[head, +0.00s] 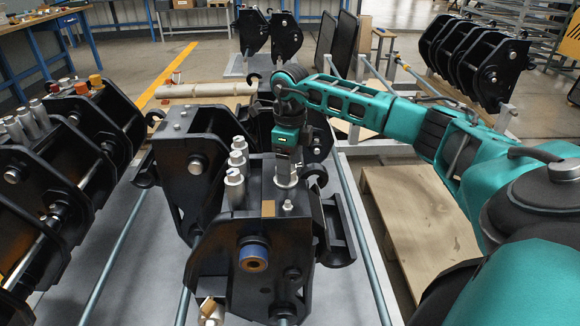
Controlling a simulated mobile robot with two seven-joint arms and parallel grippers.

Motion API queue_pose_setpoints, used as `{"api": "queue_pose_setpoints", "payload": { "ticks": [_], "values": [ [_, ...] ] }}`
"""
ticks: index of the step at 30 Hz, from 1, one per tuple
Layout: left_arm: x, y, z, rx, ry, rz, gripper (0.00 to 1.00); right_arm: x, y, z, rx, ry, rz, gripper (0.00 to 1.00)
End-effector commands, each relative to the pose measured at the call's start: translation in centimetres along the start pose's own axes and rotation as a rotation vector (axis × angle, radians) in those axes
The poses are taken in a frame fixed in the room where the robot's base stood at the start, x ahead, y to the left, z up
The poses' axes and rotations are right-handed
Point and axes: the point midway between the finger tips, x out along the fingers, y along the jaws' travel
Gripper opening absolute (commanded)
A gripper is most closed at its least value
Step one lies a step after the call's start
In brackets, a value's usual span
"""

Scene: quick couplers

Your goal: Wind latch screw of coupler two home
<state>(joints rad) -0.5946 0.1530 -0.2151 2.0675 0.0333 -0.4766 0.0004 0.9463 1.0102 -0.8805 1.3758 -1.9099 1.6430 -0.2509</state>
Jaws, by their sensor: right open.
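My right arm comes in from the right, and its gripper (287,165) points down over the top plate of a black coupler (240,225) in the front middle. The gripper is open, with its tips around or just above an upright silver screw (286,182) on that plate. The fingertips are small here, and I cannot tell whether they touch it. No label shows which coupler is number two. Several silver pins (236,175) stand on the plate just left of the gripper. My left gripper is out of view.
Another black coupler (185,165) stands close behind at left. More couplers (60,160) line the left side, with others at the back (270,38) and right (475,60). Steel rails (362,245) run along the grey bench. A wooden pallet (420,225) lies to the right.

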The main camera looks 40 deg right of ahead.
Motion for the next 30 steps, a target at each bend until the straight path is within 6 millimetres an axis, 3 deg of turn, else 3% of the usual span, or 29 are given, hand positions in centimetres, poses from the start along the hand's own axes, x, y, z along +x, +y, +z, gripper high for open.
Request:
{"api": "queue_pose_setpoints", "payload": {
  "ticks": [11, 27, 30],
  "values": [
    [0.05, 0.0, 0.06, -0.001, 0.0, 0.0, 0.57, 0.55, 0.02, 0.02, -0.001, 0.0, 0.0, 0.74],
    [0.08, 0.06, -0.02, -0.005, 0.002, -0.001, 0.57, 0.51, 0.03, 0.03, -0.001, -0.001, 0.0, 0.23],
    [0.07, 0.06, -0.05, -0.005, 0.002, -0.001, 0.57, 0.5, 0.03, 0.03, 0.0, -0.001, 0.0, 0.19]
  ]
}}
